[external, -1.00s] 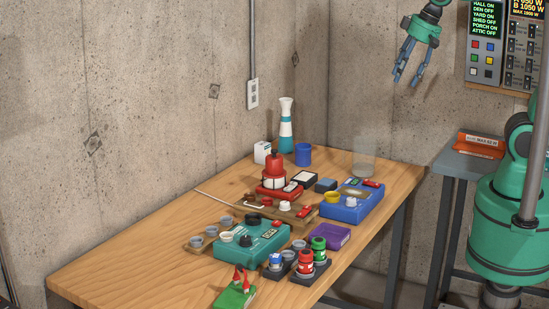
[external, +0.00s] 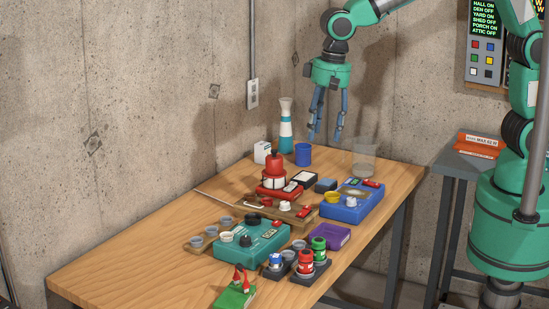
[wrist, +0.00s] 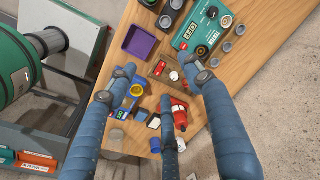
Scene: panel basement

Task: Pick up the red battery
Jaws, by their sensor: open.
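What looks like the red battery (external: 305,261) is a short red cylinder with a pale band, upright in a dark holder near the table's front edge in the external view. A similar green cylinder (external: 318,247) stands close behind it, and a blue-and-white one (external: 276,261) to its left. My gripper (external: 325,134) is open and empty, high over the back of the table, well apart from the red cylinder. In the wrist view my gripper's spread fingers (wrist: 160,76) point down at the tabletop. I cannot make out the red cylinder there; only dark holders show at the top edge.
The wooden table (external: 120,258) also holds a teal box (external: 258,243), a purple tray (external: 323,237), a blue box (external: 350,208) and a red lantern-like object (external: 273,172). A white-and-teal bottle (external: 286,130), a blue cup (external: 303,154) and a clear glass (external: 364,160) stand behind. Bare wood lies front left.

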